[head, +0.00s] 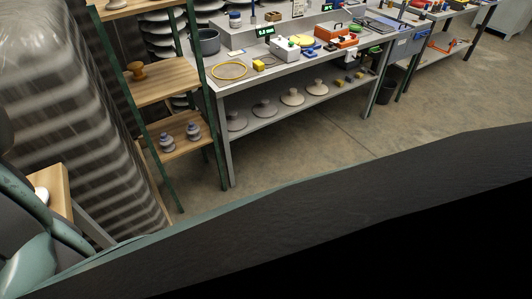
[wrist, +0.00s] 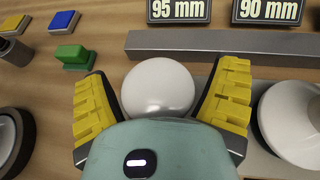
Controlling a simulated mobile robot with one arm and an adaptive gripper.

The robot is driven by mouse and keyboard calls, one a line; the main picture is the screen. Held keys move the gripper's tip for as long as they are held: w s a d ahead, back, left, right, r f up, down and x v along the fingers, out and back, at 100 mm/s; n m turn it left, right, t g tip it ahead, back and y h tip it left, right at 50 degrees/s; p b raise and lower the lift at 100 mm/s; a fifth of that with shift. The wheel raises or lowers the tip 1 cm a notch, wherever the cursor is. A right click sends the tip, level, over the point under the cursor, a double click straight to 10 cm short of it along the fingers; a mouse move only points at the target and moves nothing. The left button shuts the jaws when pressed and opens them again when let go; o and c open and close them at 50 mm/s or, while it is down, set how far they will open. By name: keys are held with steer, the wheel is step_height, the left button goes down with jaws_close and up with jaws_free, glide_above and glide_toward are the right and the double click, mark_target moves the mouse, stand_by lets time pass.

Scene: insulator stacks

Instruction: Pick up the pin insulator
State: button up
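In the wrist view a smooth white rounded object (wrist: 158,88), which looks like the top of an insulator, sits between the two yellow-padded fingers of my gripper (wrist: 160,85). The fingers are spread, with a gap at the tips on each side of it. Its lower part is hidden by my gripper's body, so I cannot tell for sure that it is the pin insulator. In the head view a white object (head: 41,195) shows on a wooden surface at the lower left, partly behind my arm; my gripper's fingers do not show there.
In the wrist view a grey metal bar (wrist: 220,41) lies beyond the white object, with "95 mm" (wrist: 178,10) and "90 mm" (wrist: 268,11) signs behind. Another white round object (wrist: 292,118) is close on the right. A green block (wrist: 73,56) and dark ring (wrist: 14,140) are left.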

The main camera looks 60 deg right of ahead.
steer(key=c, duration=1.4)
steer(key=shift+c, duration=0.3)
steer(key=shift+r, duration=0.15)
steer(key=shift+w+r, duration=0.1)
steer(key=shift+r, duration=0.35)
jaws_close()
steer(key=r, duration=0.2)
steer(key=shift+d+r, duration=0.3)
steer(key=shift+d, duration=0.1)
steer(key=s+d+b, duration=0.2)
steer(key=s+d, duration=0.1)
steer(key=d, duration=0.4)
steer(key=s+d+r+b, duration=0.1)
steer(key=s+d+b, duration=0.2)
steer(key=d, duration=0.4)
steer(key=shift+s+r, duration=0.15)
